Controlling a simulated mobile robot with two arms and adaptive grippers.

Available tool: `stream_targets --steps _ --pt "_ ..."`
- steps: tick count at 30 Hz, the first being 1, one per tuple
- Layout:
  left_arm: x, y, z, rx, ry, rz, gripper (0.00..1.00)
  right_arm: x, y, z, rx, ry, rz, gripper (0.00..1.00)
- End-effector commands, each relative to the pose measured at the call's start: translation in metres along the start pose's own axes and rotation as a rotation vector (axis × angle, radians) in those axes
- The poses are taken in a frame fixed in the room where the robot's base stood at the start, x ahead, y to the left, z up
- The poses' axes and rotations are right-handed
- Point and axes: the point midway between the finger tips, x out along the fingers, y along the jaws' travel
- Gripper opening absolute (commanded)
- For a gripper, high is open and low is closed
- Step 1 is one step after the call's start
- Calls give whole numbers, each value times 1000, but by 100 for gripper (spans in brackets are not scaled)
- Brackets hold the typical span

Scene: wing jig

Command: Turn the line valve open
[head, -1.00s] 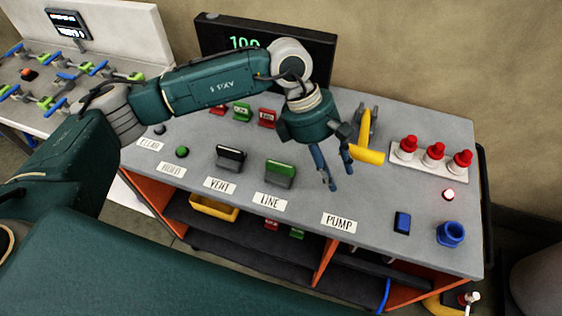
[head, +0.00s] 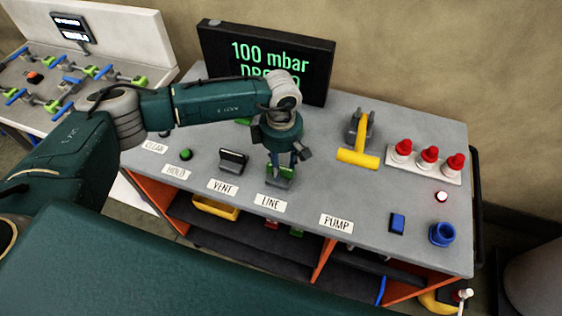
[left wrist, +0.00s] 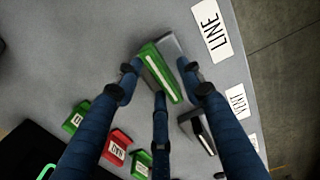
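The line valve, a green handle with a pale stripe on a grey base (head: 280,176), stands behind the LINE label (head: 270,203). It also shows in the left wrist view, as a green bar (left wrist: 160,74). My left gripper (head: 283,158) points down over it and partly hides it in the head view. In the left wrist view its fingers (left wrist: 161,80) are apart, with fingertips on either side of the green bar. I cannot tell whether they touch it. The right gripper is not in view.
The black vent valve (head: 233,160) is close on the left. A yellow pump lever (head: 357,158), red-capped parts (head: 428,156), a blue switch (head: 397,223) and a blue cup (head: 442,233) are to the right. The screen (head: 265,60) behind reads 100 mbar, its second line partly hidden.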

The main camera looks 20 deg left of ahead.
Motion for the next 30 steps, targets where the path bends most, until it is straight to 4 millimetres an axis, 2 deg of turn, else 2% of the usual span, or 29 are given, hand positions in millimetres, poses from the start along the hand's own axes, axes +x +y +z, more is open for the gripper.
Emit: stream_targets --steps 4,11,17,18,30 --pt "7 0 0 1 0 1 39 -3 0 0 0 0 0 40" --pt "9 0 0 1 0 1 39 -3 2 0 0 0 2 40" --pt "8 0 0 0 0 1 3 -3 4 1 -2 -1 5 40" --pt "8 0 0 0 0 1 0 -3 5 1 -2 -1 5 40" --pt "10 0 0 -54 -1 1 0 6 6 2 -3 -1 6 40"
